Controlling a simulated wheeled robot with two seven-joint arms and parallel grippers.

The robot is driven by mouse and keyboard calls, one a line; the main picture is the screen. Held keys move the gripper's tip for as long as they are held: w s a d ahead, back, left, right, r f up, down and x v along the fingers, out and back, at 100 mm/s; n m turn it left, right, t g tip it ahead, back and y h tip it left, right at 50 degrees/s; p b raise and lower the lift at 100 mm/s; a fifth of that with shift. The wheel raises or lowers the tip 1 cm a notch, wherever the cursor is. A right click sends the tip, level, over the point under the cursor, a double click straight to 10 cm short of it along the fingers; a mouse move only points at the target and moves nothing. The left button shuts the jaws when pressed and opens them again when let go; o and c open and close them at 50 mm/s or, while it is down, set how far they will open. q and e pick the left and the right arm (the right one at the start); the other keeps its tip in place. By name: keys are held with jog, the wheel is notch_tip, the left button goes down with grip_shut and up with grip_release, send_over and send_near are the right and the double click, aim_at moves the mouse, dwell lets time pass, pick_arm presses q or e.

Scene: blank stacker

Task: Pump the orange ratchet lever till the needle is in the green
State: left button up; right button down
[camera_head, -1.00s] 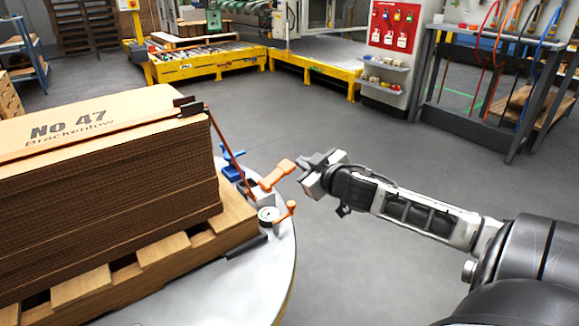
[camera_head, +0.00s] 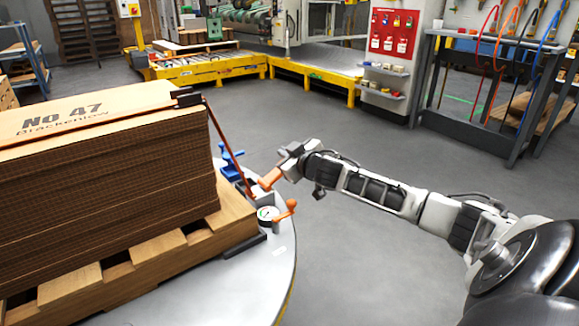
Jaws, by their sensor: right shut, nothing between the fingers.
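The orange ratchet lever (camera_head: 270,180) sticks up and right from the tensioner at the edge of the round grey table. Its outer end is hidden at my right gripper (camera_head: 283,153). The gripper is shut with nothing held, and appears to be at or against the lever's end; contact is not clear. The small round gauge (camera_head: 267,213) has a white face with some green on its left part; the needle is too small to read surely. An orange-knobbed handle (camera_head: 288,208) stands just right of the gauge. My left gripper is out of view.
A strapped stack of brown cardboard blanks (camera_head: 110,180) rests on a wooden pallet (camera_head: 215,236) on the round table (camera_head: 225,290). A blue clamp-like part (camera_head: 230,157) sits behind the lever. Open floor lies to the right; a grey rack (camera_head: 425,85) stands farther back.

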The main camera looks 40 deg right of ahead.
jog(key=shift+s+d+f+b, duration=0.1)
jog(key=shift+d+f+b, duration=0.15)
jog(key=shift+f, duration=0.45)
jog(key=shift+s+d+f+b, duration=0.15)
jog(key=shift+d+f, duration=0.15)
jog(key=shift+f, duration=0.4)
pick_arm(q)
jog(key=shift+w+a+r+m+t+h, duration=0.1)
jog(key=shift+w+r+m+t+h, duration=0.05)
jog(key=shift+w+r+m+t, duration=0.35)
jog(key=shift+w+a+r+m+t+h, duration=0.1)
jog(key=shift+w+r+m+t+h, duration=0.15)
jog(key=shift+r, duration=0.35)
pick_arm(e)
jog(key=shift+w, duration=0.1)
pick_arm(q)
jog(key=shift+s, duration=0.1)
